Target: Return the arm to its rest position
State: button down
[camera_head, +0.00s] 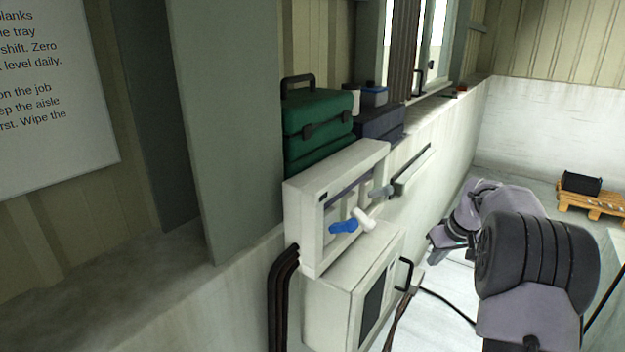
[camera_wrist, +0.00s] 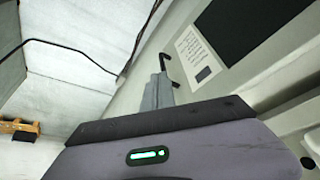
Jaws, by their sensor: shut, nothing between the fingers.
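My arm shows at the right of the head view, with dark ribbed joints and pale lilac links. My gripper (camera_head: 433,252) is at its far left end, partly hidden by the arm, to the right of the lower white cabinet (camera_head: 335,309). In the wrist view, my gripper's grey fingers (camera_wrist: 158,92) stick out beyond a black edge and are shut with nothing between them. Their tips appear close to the cabinet's black handle (camera_wrist: 165,62); I cannot tell whether they touch it.
A white wall unit (camera_head: 305,220) with blue and white levers sits above the cabinet. A green toolbox (camera_head: 318,118) and a dark blue case (camera_head: 380,122) stand behind it. Black cables (camera_head: 446,303) run near the floor. A pallet (camera_head: 590,202) with a black crate (camera_head: 581,183) stands far right.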

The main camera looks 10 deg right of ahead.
jog(key=s+a+r+m+b, duration=0.1)
jog(key=s+a+r+b, duration=0.2)
jog(key=a, duration=0.5)
jog(key=s+a+r+t, duration=0.1)
jog(key=s+a+r, duration=0.2)
jog(key=s+a, duration=0.35)
jog(key=s+a+r+m+b, duration=0.15)
jog(key=a+r, duration=0.25)
jog(key=a, duration=0.6)
jog(key=s+a+f+b, duration=0.1)
jog(key=s+a+f, duration=0.1)
jog(key=s+a, duration=0.2)
jog(key=s+a+f+m+y+b, duration=0.1)
jog(key=s+a+f, duration=0.2)
jog(key=s, duration=0.7)
jog(key=s+a+f+b, duration=0.1)
jog(key=s+a+f, duration=0.2)
jog(key=s+a, duration=0.2)
jog(key=s, duration=0.2)
jog(key=shift+s+m+y+b, duration=0.35)
jog(key=shift+s+y+b, duration=0.05)
jog(key=shift+a, duration=0.1)
